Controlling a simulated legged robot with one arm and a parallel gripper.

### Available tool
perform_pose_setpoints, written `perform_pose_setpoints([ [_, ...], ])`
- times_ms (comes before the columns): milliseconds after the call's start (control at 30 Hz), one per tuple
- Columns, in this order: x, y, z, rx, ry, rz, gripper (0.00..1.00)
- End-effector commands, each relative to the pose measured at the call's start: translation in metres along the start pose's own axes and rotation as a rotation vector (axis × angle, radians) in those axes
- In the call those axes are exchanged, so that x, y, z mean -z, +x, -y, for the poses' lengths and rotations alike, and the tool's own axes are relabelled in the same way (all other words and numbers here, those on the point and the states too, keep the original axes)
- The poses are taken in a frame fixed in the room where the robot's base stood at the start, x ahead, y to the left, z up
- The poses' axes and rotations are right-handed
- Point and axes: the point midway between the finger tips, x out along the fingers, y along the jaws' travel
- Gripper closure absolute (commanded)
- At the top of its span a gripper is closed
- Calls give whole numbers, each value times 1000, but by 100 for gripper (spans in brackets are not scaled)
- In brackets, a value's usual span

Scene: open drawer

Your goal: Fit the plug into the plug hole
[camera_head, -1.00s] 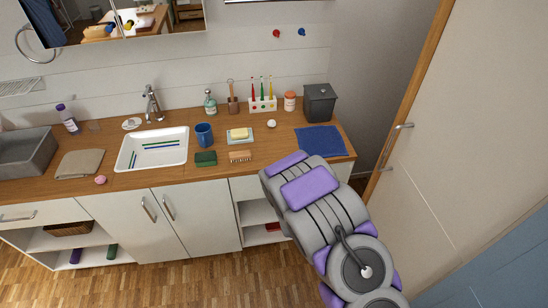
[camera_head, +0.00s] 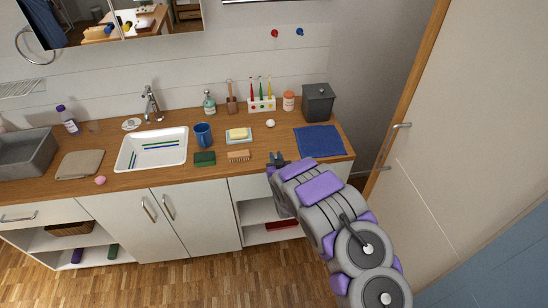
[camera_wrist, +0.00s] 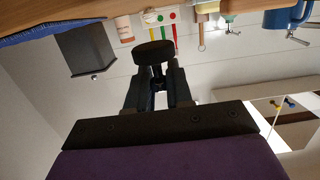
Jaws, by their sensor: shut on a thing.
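My gripper (camera_head: 277,159) shows its dark fingers over the counter's front edge, right of the wooden brush. In the wrist view my gripper (camera_wrist: 160,85) is shut on a black round disc, which looks like the plug (camera_wrist: 153,52). The plug cannot be made out in the head view. The white sink basin (camera_head: 124,158) is left of my gripper, across the counter. Blue and green sticks lie in it. I cannot make out the plug hole.
On the wooden counter (camera_head: 226,172), a green sponge (camera_head: 204,158), wooden brush (camera_head: 238,155), soap dish (camera_head: 239,139) and blue cup (camera_head: 203,134) stand between my gripper and the basin. A tap (camera_head: 152,104) rises behind the basin. A blue cloth (camera_head: 320,141) lies at the right.

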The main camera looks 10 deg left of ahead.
Motion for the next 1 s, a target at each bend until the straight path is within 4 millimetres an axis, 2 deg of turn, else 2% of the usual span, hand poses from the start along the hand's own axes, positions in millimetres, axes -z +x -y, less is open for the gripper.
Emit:
perform_pose_setpoints([
  [133,0,25,0,-1,3,-3,100],
  [333,2,44,-1,0,1,-3,100],
  [567,3,51,-4,0,3,0,100],
  [700,-21,54,-3,0,3,6,100],
  [800,-32,56,-1,-1,2,3,100],
  [1000,-32,56,-1,0,0,0,100],
])
